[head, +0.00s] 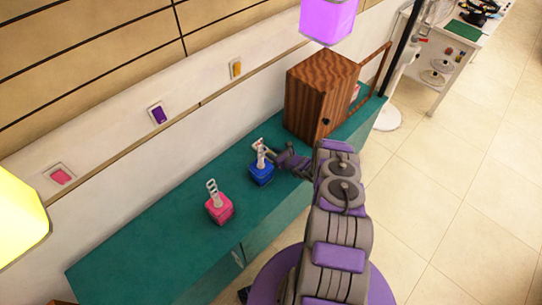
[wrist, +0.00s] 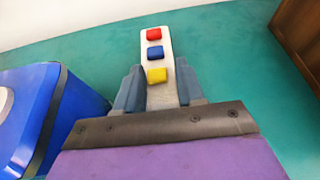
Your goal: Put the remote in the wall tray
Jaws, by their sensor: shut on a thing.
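A pale remote (wrist: 156,63) with red, blue and yellow buttons stands between my gripper's fingers in the wrist view. My gripper (wrist: 160,92) is shut on its near end, and the button end sticks out ahead. In the head view my gripper (head: 279,156) is low over the teal cabinet top, just right of a blue box (head: 262,175). The remote is hard to make out there. Small framed units on the wall hold pink (head: 60,175), purple (head: 158,114) and orange (head: 237,69) pieces; I cannot tell whether one is the wall tray.
The blue box is close on the left in the wrist view (wrist: 50,110). A pink box (head: 219,209) with a pale upright piece stands farther left on the teal cabinet (head: 150,255). A brown wooden cabinet (head: 315,95) stands behind my gripper. The left cabinet top is clear.

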